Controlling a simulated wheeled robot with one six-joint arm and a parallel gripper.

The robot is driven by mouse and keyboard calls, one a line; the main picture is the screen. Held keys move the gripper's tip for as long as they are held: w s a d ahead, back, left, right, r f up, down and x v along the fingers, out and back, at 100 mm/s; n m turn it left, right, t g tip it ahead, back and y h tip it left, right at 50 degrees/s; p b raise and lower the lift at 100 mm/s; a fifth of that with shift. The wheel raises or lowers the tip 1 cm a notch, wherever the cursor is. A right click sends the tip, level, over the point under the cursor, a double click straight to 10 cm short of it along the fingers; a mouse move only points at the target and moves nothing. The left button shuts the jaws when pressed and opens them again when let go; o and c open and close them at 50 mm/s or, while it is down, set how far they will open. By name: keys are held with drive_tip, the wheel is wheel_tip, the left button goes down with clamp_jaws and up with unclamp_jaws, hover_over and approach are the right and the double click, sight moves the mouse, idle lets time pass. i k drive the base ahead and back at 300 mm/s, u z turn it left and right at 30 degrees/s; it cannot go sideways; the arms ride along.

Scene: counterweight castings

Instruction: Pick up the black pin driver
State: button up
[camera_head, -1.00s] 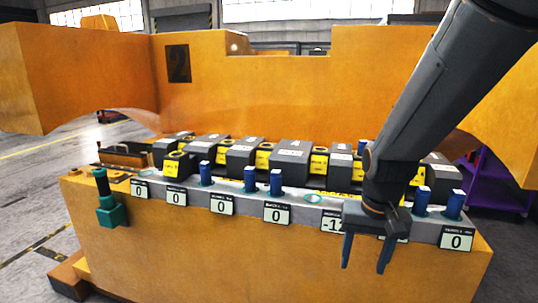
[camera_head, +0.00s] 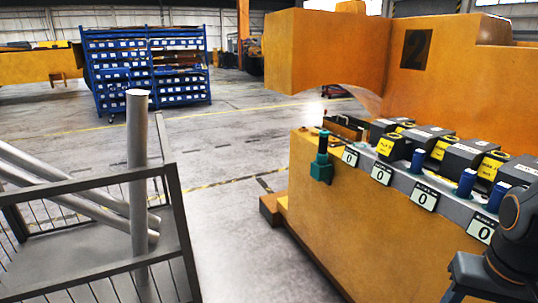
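The black pin driver (camera_head: 323,142) shows as a dark upright handle. Its lower part is hidden in a teal holder (camera_head: 321,170) on the left end of the orange casting's front face. My gripper (camera_head: 484,287) is at the bottom right corner, to the right of the driver and well apart from it. Its fingers are mostly cut off by the bottom edge of the picture, so their opening and anything between them cannot be seen.
A grey ledge on the orange casting (camera_head: 345,225) carries black blocks (camera_head: 391,147), blue pins (camera_head: 418,161) and number plates (camera_head: 424,197). A railed metal cage with grey bars (camera_head: 138,180) stands at left. A blue shelf rack (camera_head: 147,70) is behind. Floor between is clear.

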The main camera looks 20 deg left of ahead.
sight(322, 156)
drive_tip(key=u, duration=1.3)
drive_tip(key=i, duration=1.75)
drive_tip(key=z, duration=0.4)
drive_tip(key=i, duration=1.1)
drive_tip(key=z, duration=0.5)
